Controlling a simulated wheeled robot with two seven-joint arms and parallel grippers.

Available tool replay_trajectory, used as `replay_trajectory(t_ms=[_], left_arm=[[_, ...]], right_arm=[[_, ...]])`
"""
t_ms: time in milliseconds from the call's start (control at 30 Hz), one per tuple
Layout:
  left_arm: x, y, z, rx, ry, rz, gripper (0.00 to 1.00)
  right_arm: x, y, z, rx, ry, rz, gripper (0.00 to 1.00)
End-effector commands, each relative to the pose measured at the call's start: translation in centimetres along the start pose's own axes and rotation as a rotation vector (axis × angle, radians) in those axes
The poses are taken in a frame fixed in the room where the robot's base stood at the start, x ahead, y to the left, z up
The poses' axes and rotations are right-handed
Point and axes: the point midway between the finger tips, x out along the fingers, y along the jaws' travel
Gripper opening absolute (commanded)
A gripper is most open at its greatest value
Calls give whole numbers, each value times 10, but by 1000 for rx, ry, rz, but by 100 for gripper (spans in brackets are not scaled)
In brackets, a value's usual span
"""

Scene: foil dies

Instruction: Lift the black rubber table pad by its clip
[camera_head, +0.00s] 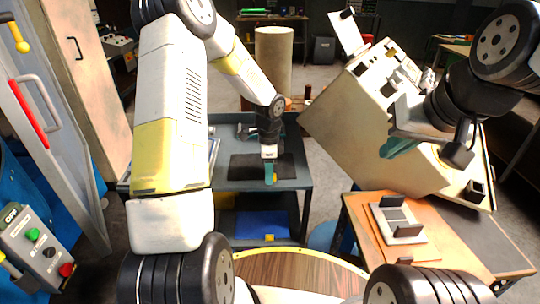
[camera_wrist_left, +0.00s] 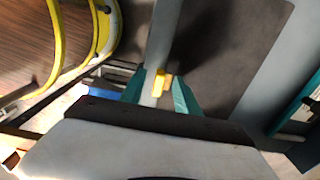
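The black rubber pad (camera_head: 244,166) lies flat on the grey top of a cart. In the left wrist view the pad (camera_wrist_left: 232,45) is a dark sheet beside a grey cart strip. The yellow clip (camera_head: 275,178) is at the pad's near edge; it also shows in the left wrist view (camera_wrist_left: 161,84). My left gripper (camera_head: 269,181) points down over that edge. Its teal fingers (camera_wrist_left: 159,82) stand apart on either side of the clip, with a gap visible. My right gripper (camera_head: 398,147) is high at the right, far from the pad; its finger opening is unclear.
The cart top (camera_head: 228,183) has a raised rim. A blue item (camera_head: 262,225) lies on its lower shelf. A round wooden table (camera_head: 300,272) is in front, an orange-topped bench (camera_head: 375,235) at right. A large beige machine (camera_head: 350,130) stands behind the bench.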

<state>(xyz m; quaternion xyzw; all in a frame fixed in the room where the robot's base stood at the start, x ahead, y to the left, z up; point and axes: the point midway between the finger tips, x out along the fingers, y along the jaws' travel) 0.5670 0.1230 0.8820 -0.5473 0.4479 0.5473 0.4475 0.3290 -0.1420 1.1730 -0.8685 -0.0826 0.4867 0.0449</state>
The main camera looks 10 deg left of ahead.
Motion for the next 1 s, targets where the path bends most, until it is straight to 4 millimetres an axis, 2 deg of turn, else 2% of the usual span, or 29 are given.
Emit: replay_trajectory(t_ms=[267,400,467,1000], left_arm=[[3,0,0,0,0,0,36],[3,0,0,0,0,0,9],[3,0,0,0,0,0,0],[2,0,0,0,0,-1,0]], right_arm=[[0,0,0,0,0,0,0],[0,0,0,0,0,0,0],[0,0,0,0,0,0,0],[0,0,0,0,0,0,0]])
